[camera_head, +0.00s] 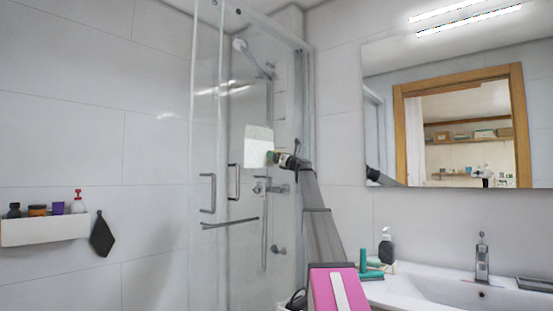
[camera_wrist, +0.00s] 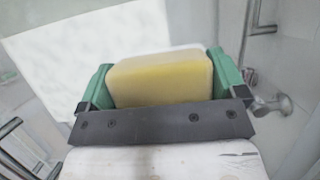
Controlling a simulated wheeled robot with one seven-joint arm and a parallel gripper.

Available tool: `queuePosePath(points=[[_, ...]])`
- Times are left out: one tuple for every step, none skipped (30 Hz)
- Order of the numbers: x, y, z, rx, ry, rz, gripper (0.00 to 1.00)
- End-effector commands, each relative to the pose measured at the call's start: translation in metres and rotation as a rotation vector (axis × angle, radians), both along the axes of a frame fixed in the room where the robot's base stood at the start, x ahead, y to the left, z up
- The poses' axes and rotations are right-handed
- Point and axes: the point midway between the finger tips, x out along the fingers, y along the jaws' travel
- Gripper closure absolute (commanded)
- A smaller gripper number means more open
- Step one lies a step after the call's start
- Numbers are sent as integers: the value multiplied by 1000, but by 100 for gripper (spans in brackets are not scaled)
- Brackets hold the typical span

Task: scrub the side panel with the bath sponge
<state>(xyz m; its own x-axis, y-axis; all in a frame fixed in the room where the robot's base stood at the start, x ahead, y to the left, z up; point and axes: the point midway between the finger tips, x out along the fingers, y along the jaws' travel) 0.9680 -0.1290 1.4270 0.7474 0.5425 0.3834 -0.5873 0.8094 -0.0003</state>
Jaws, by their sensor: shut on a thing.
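My gripper (camera_wrist: 165,88) is shut on the yellow bath sponge (camera_wrist: 160,78), with a green finger at each side of it in the wrist view. A pale square panel (camera_head: 259,146) is at the glass shower enclosure in the head view. It fills the upper left of the wrist view as a bright white sheet (camera_wrist: 85,45). My gripper (camera_head: 272,157) is at the panel's lower right edge in the head view. The sponge's far face is toward the panel; I cannot tell whether they touch. The sponge is too small to make out clearly in the head view.
Shower door handles (camera_head: 208,193) and a towel bar (camera_head: 230,223) stick out left of and below my gripper. A sink (camera_head: 450,292) with a faucet (camera_head: 482,258) and a soap bottle (camera_head: 386,246) is at the right. A wall shelf (camera_head: 45,230) holds several bottles at the left.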

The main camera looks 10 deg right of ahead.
Motion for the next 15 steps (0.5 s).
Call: queuePosePath(points=[[1, 0, 5, 1, -1, 0, 29], [1, 0, 7, 1, -1, 0, 29], [1, 0, 10, 1, 0, 0, 29], [1, 0, 12, 1, 0, 0, 29], [0, 0, 14, 1, 0, 0, 29], [0, 0, 15, 1, 0, 0, 29], [0, 0, 16, 1, 0, 0, 29], [0, 0, 16, 1, 0, 0, 29], [-1, 0, 16, 1, 0, 0, 29], [-2, 1, 16, 1, 0, 0, 29], [-2, 2, 16, 1, 0, 0, 29], [-4, 4, 16, 1, 0, 1, 29], [-5, 5, 16, 1, 0, 1, 29], [-6, 6, 16, 1, 0, 1, 29], [-8, 9, 16, 1, 0, 1, 29]])
